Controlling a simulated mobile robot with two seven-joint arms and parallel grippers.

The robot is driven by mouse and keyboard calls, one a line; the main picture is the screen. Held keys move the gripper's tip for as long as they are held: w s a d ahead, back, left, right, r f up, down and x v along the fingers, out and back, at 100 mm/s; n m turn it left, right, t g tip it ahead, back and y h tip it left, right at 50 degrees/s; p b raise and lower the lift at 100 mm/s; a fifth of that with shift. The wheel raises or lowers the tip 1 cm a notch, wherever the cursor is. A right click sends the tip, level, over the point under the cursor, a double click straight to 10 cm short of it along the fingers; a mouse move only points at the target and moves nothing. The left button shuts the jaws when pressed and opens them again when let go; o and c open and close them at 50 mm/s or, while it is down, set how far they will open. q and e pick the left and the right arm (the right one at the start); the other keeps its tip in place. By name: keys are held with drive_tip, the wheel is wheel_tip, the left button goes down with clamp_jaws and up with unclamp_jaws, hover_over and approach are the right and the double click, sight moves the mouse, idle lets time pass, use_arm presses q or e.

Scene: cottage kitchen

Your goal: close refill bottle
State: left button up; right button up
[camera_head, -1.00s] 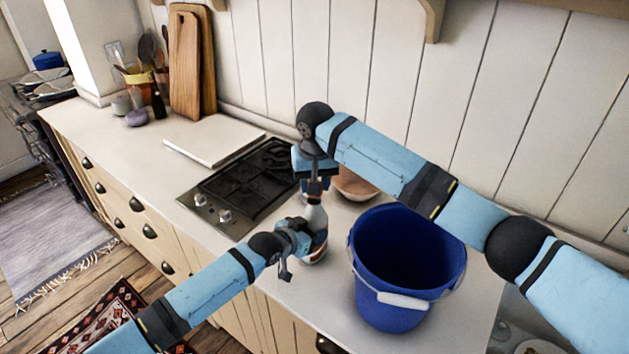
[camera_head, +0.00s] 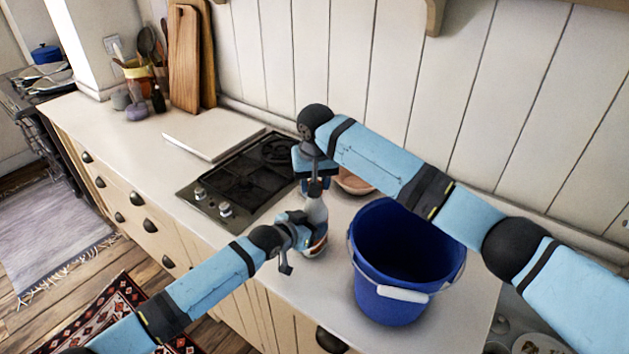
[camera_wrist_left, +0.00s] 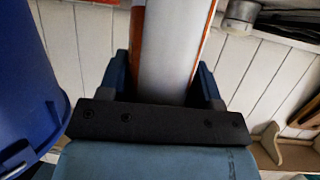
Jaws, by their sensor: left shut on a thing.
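The refill bottle (camera_head: 317,211) stands on the counter right of the hob, mostly hidden by my grippers; its upper part looks pale. In the left wrist view the bottle (camera_wrist_left: 168,45) is white-grey with orange edges and fills the gap between the fingers. My left gripper (camera_head: 307,234) is shut on the bottle's body from the front left. My right gripper (camera_head: 315,186) points down at the bottle's top. Its fingertips and any cap there are too small to make out, so whether it grips anything is unclear.
A blue bucket (camera_head: 371,290) with a white handle grip stands close right of the bottle. A wooden bowl (camera_head: 354,183) sits behind, partly hidden by my right arm. The black hob (camera_head: 241,182) and a pale board (camera_head: 212,133) lie to the left. The front counter edge is near.

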drive_tip(key=shift+f, duration=0.55)
use_arm(q)
clamp_jaws()
use_arm(e)
drive_tip(key=m, duration=0.6)
drive_tip(key=shift+a+h, duration=0.15)
drive_tip(key=shift+h, duration=0.15)
drive_tip(key=m, duration=0.3)
drive_tip(key=shift+f, duration=0.1)
drive_tip(key=m, duration=0.5)
drive_tip(key=shift+a+g+h, duration=0.1)
drive_tip(key=shift+g+h, duration=0.2)
drive_tip(key=shift+g, duration=0.1)
drive_tip(key=m, duration=0.6)
drive_tip(key=shift+g, duration=0.4)
drive_tip(key=m, duration=0.6)
drive_tip(key=shift+w+g, duration=0.1)
drive_tip(key=shift+g, duration=0.2)
drive_tip(key=shift+d, duration=0.2)
